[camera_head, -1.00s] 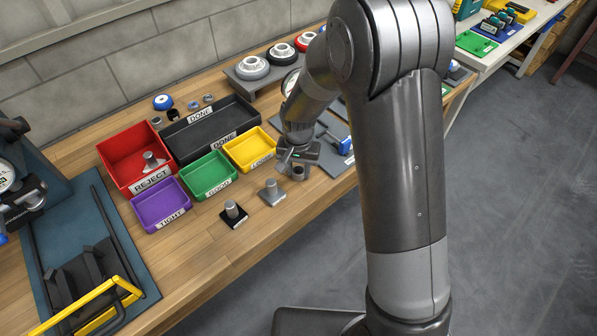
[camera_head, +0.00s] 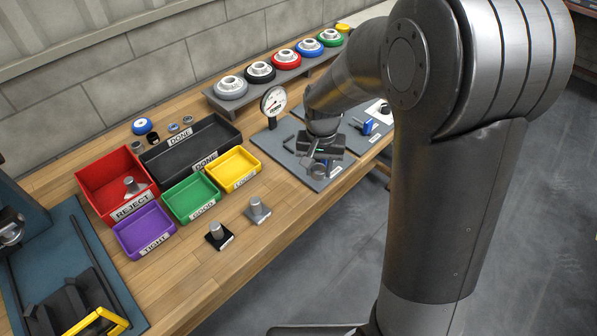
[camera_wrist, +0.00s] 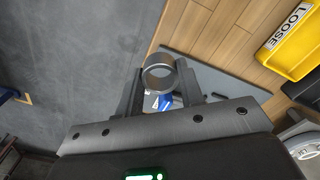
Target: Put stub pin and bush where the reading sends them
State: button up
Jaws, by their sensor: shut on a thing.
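My gripper (camera_head: 318,163) is shut on a grey ring-shaped bush (camera_wrist: 160,73), held between its two fingers in the wrist view. In the head view it hangs over the grey plate (camera_head: 299,169) with the dial gauge (camera_head: 273,101); the reading is too small to tell. One stub pin (camera_head: 216,230) stands upright on a black base and another (camera_head: 257,205) on a grey base. A third pin (camera_head: 131,184) is in the red REJECT bin (camera_head: 95,179). The purple TIGHT (camera_head: 128,251), green GOOD (camera_head: 176,212) and yellow LOOSE (camera_head: 223,184) bins look empty.
The black DONE tray (camera_head: 236,143) lies behind the small bins. Several coloured wheels (camera_head: 287,60) line a rack at the back. A blue-handled tool (camera_head: 367,127) sits on another plate at right.

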jog(key=w+a+r+n, duration=0.2)
jog(key=w+a+r, duration=0.1)
jog(key=w+a, duration=0.55)
jog(key=n, duration=0.7)
send_over(128, 180)
jog(key=shift+w+d+r, duration=0.15)
jog(key=shift+d, duration=0.05)
jog(key=shift+a+f, duration=0.2)
jog(key=shift+f, duration=2.1)
jog(key=shift+f, duration=1.25)
jog(key=shift+f, duration=0.6)
